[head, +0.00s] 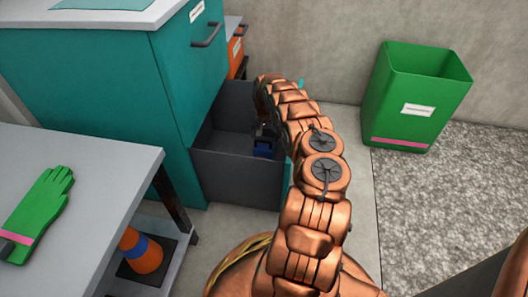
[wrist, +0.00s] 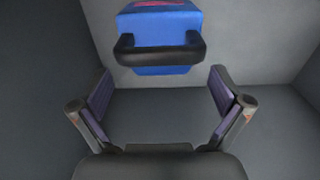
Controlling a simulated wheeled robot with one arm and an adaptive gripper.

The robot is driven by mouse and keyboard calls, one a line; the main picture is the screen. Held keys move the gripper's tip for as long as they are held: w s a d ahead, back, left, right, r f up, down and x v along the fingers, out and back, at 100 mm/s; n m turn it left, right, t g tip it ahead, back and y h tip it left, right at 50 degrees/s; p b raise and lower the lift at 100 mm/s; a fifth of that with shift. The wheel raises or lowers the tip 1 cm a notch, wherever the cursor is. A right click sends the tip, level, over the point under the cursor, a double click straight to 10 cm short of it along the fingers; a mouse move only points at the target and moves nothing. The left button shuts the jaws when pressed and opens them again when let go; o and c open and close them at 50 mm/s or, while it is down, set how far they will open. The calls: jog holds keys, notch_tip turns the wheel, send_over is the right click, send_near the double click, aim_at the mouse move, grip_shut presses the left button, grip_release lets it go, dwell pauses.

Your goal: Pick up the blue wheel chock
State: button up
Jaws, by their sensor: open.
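The blue wheel chock (head: 263,149) sits inside the open grey drawer (head: 237,177) in the head view, partly hidden by my arm. In the wrist view, the blue chock (wrist: 158,40) has a black handle (wrist: 160,53) across its front and a pink mark on top, cut off by the upper edge. My gripper (wrist: 160,95) is open and empty, with its two fingers spread to either side below the handle in the picture. The fingers do not appear to touch the chock. In the head view my arm reaches down into the drawer, and the fingers are hard to make out.
The drawer walls stand close around my gripper. The teal cabinet (head: 110,100) rises left of the drawer. A grey table (head: 95,180) with a green glove (head: 42,210) is at the left, an orange cone (head: 146,255) below it. A green bin (head: 410,95) stands at the right.

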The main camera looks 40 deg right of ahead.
aim_at(264, 144)
notch_tip(264, 144, down, 5)
jog(key=b, duration=0.2)
jog(key=shift+s+a+r+b, duration=0.1)
jog(key=shift+b, duration=0.3)
jog(key=c, duration=1.1)
jog(key=shift+r, duration=0.15)
